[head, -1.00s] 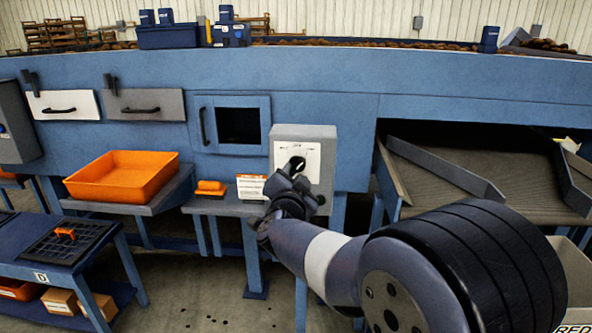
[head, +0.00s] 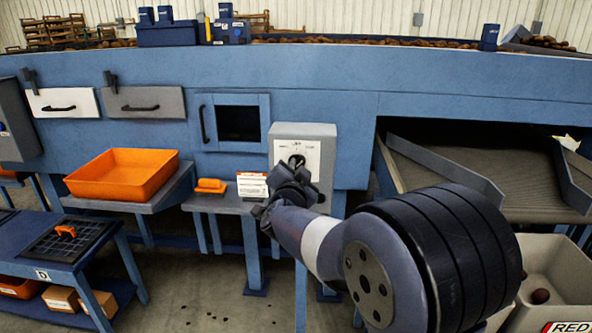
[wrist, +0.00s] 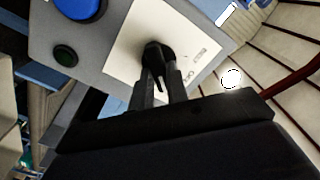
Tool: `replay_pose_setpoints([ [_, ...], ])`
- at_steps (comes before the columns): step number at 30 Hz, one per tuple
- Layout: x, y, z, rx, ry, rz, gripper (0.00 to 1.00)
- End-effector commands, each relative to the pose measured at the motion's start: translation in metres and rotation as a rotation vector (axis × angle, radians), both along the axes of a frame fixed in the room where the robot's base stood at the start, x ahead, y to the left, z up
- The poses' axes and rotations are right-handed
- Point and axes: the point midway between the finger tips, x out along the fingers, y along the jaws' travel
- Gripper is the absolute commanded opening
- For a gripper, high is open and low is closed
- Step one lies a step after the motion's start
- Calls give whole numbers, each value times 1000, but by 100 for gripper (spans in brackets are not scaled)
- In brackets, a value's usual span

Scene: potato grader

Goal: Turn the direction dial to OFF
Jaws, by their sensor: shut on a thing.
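The direction dial is a black knob (wrist: 157,58) on a white plate (wrist: 125,68) in the wrist view. The plate is on the front of a grey control box (head: 329,152), right of centre in the head view. My gripper (wrist: 158,82) has its two dark fingers on either side of the dial's handle and is shut on it. In the head view my gripper (head: 293,172) is at the plate and partly covers the dial. The plate carries small printed labels, too small to read, so the dial's setting cannot be told.
An orange tray (head: 122,178) stands on a shelf to the left. A white card (head: 252,187) stands just left of the box. A beige bin (head: 570,270) is at the lower right.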

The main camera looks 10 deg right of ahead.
Motion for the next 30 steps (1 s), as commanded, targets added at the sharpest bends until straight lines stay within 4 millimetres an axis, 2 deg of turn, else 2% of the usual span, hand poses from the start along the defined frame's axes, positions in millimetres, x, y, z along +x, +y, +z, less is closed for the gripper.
replay_pose_setpoints([
  [14,0,0,1,-46,16,0,0],
  [30,0,2,4,-415,136,0,0],
])
